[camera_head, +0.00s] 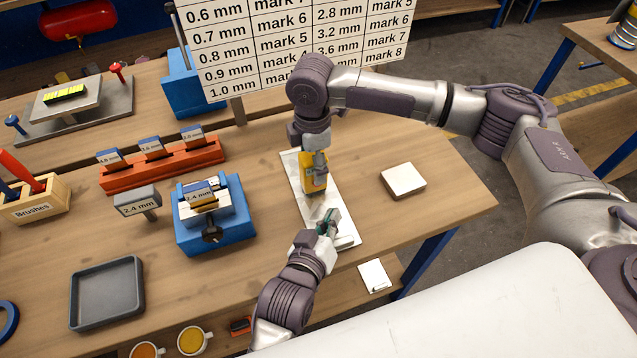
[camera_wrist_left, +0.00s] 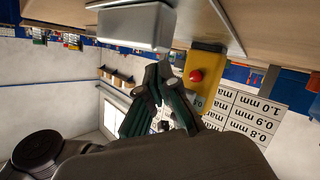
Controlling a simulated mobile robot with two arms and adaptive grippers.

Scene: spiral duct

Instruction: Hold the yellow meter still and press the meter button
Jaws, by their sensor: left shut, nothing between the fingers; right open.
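The yellow meter (camera_head: 307,188) stands on a long white plate (camera_head: 345,226) near the middle of the table. In the left wrist view the meter (camera_wrist_left: 207,62) shows a red button (camera_wrist_left: 196,75) on its face. My right gripper (camera_head: 316,172) is open, close over the meter from above; I cannot tell whether its fingers touch it. My left gripper (camera_head: 328,220) is shut and empty, low over the plate in front of the meter. In the left wrist view its fingertips (camera_wrist_left: 160,78) are apart from the button, to its left.
A white block (camera_wrist_left: 135,26) sits close by my left fingertips. A separate white block (camera_head: 403,180) lies right of the plate. A size chart (camera_head: 290,40) stands behind.

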